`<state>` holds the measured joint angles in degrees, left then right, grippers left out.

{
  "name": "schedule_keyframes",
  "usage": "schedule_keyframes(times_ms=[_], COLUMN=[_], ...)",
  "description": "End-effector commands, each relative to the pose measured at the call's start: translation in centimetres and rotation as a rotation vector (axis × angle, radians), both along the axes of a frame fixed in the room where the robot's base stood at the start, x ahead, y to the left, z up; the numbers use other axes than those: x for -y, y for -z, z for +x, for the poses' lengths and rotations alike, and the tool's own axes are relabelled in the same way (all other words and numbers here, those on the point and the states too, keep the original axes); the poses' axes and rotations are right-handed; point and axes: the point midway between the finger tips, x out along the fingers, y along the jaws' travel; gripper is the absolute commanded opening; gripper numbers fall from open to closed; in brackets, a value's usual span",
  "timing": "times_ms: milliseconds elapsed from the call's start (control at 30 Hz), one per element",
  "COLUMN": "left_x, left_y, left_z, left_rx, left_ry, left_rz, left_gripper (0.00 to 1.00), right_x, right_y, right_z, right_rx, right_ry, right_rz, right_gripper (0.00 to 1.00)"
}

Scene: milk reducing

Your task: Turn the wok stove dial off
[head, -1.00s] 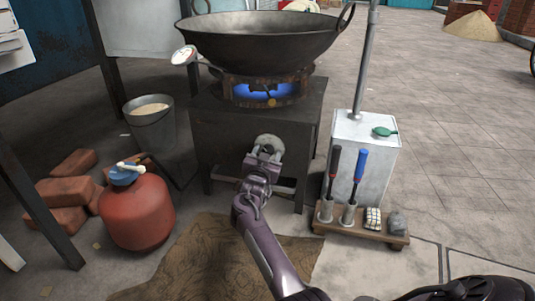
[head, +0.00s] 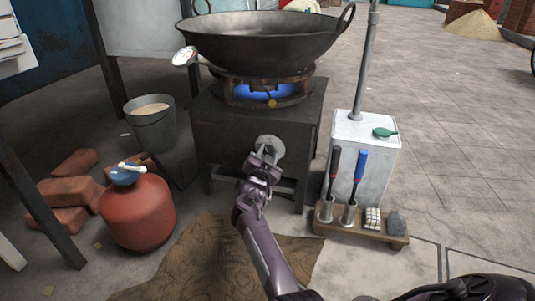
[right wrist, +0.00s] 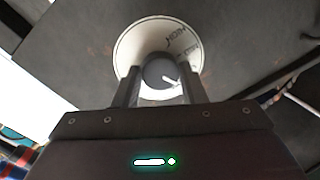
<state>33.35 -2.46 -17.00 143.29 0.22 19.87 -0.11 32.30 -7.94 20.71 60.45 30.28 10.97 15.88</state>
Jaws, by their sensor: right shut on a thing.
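The wok stove (head: 225,125) is a dark metal box with a blue flame (head: 262,92) burning under a large black wok (head: 262,45). Its pale round dial (head: 271,145) is on the front face, and in the right wrist view the dial plate (right wrist: 135,43) shows the word HIGH and a grey knob (right wrist: 160,71) with a white arrow. My right gripper (head: 266,160) is at the dial, its two fingers on either side of the knob, shut on it. The gripper looks tilted in the head view. My left gripper is not in view.
A red gas cylinder (head: 140,213) and bricks (head: 68,190) lie to the left. A grey bucket (head: 152,128) stands beside the stove. To the right are a white box (head: 372,155) with a pole and a wooden rack (head: 340,228) with tools.

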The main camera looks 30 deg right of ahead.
Motion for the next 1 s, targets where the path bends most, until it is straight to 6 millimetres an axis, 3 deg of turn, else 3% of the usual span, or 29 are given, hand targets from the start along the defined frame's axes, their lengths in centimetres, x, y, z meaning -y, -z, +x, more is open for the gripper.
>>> schedule_keyframes(times_ms=[500,1000], left_x=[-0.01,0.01], left_y=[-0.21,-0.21], left_z=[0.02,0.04], left_rx=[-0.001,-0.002], left_ry=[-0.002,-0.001], left_rz=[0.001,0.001], left_gripper=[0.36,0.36], right_x=[-0.03,-0.03], right_y=[0.13,0.12], right_z=[0.01,0.02], right_rx=[0.255,0.306], right_ry=[0.0,-0.001], right_rz=[0.22,0.261], right_gripper=[0.15,0.15])
